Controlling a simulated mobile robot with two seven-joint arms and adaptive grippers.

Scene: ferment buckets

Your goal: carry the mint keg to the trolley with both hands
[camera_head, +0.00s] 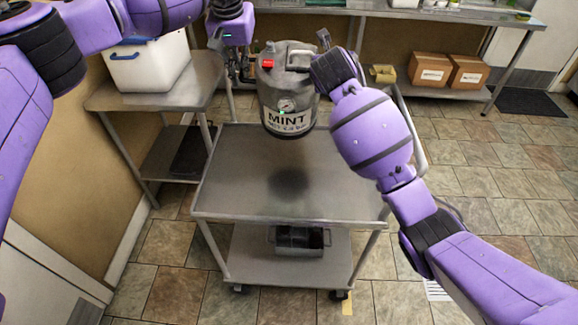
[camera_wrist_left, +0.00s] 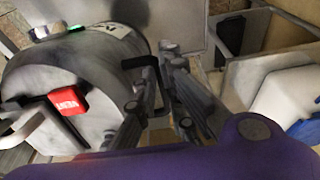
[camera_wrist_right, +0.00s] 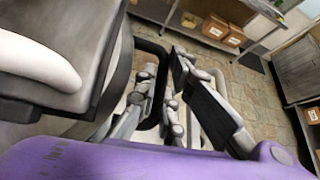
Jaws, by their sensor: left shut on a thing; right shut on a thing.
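The mint keg (camera_head: 289,98) is a grey metal drum with a "MINT" label and a red tag on top. It hangs upright above the trolley (camera_head: 240,190), with a dark shadow on the bare trolley top below it. My left gripper (camera_head: 243,72) is at the keg's left side. In the left wrist view its fingers (camera_wrist_left: 160,95) close on a black side handle of the keg (camera_wrist_left: 75,85). My right gripper is mostly hidden behind my right arm in the head view. In the right wrist view its fingers (camera_wrist_right: 160,105) close on the other handle, beside the keg (camera_wrist_right: 55,60).
A steel side table (camera_head: 120,97) with a white bin (camera_head: 148,65) stands left of the trolley. Cardboard boxes (camera_head: 430,70) stand on a shelf at the back right. Tiled floor is open at right.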

